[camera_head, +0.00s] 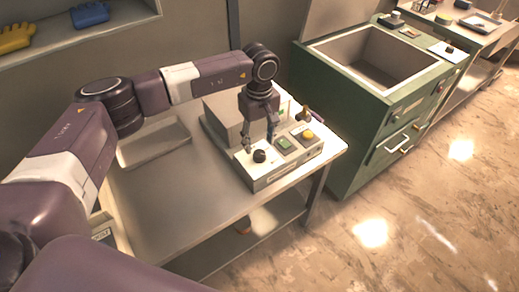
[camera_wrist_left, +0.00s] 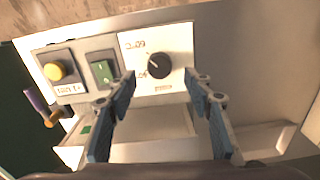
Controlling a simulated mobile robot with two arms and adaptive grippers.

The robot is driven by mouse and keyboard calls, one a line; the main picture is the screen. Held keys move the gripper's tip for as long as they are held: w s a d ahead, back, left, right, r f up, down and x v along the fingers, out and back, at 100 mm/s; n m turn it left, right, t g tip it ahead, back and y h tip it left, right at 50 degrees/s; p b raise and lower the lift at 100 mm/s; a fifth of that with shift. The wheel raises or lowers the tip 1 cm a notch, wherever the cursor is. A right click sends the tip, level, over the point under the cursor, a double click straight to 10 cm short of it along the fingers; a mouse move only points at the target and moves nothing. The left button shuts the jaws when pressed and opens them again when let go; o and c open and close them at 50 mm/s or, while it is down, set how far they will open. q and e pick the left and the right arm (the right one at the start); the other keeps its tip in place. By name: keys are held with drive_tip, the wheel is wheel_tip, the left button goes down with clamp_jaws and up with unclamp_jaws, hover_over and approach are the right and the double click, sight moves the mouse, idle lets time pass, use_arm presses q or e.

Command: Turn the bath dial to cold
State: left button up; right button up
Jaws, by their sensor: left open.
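The bath dial (camera_head: 259,156) is a round black knob on a white plate at the left end of the control panel of a grey box. It also shows in the left wrist view (camera_wrist_left: 160,65), with a pale mark on its upper left side. Lettering beside it is too blurred to read surely. My left gripper (camera_head: 258,145) points down just above the dial. In the left wrist view the two blue-grey fingers (camera_wrist_left: 165,88) are spread apart with nothing between them, and the dial lies beyond their tips. Contact with the dial does not show. My right gripper is not in view.
A green switch (camera_head: 283,143) and a yellow button (camera_head: 308,134) sit on the same panel beside the dial. The box stands on a metal table (camera_head: 185,205) with bare room at the front. A green cabinet with a basin (camera_head: 345,110) stands to the right.

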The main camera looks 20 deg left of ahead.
sight(259, 153)
use_arm(q)
drive_tip(key=shift+f+p, duration=0.5)
drive_tip(key=shift+f, duration=2.05)
drive_tip(key=c, duration=1.2)
drive_tip(key=shift+o, duration=0.2)
